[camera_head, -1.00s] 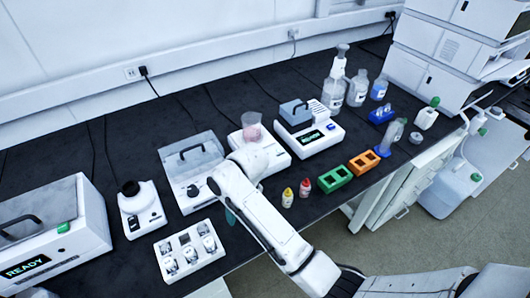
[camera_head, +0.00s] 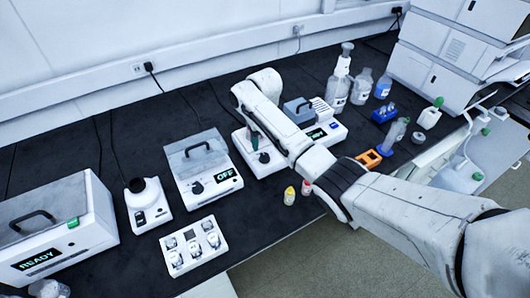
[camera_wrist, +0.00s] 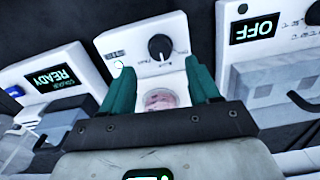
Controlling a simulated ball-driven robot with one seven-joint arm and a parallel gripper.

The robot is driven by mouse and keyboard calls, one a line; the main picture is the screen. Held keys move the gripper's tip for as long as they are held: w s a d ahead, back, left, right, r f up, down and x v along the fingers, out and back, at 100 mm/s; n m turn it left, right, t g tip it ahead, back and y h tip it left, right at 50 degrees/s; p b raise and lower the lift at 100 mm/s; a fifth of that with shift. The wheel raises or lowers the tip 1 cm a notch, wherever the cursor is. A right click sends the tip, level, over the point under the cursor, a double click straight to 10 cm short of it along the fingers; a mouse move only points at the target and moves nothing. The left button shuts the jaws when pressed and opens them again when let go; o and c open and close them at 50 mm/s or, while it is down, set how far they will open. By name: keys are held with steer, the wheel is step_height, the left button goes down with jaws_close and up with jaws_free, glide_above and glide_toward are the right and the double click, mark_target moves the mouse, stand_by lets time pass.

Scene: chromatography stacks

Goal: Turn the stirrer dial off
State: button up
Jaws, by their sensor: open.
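The stirrer (camera_head: 266,169) is a white box in the middle of the bench. Its round black dial (camera_wrist: 160,47) sits on the front panel, upright in the wrist view, and shows small in the head view (camera_head: 264,157). My gripper (camera_wrist: 159,68) is open, its two teal fingers apart on either side below the dial in the wrist view, not visibly touching it. In the head view my gripper (camera_head: 254,138) hangs over the stirrer's front. A beaker with pink liquid (camera_wrist: 160,100) shows between the fingers; in the head view my arm hides it.
A lidded device reading OFF (camera_head: 202,165) stands close left of the stirrer. Another reading READY (camera_head: 318,130) stands close right. Two small bottles, yellow-capped (camera_head: 289,195) and red-capped (camera_head: 306,187), stand in front. A white vial tray (camera_head: 193,246) lies at front left.

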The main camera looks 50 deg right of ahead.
mark_target(265, 155)
steer(key=shift+f, duration=3.15)
steer(key=c, duration=1)
steer(key=shift+c, duration=0.2)
steer(key=shift+n, duration=0.3)
steer(key=n, duration=1.1)
steer(key=shift+n, duration=0.3)
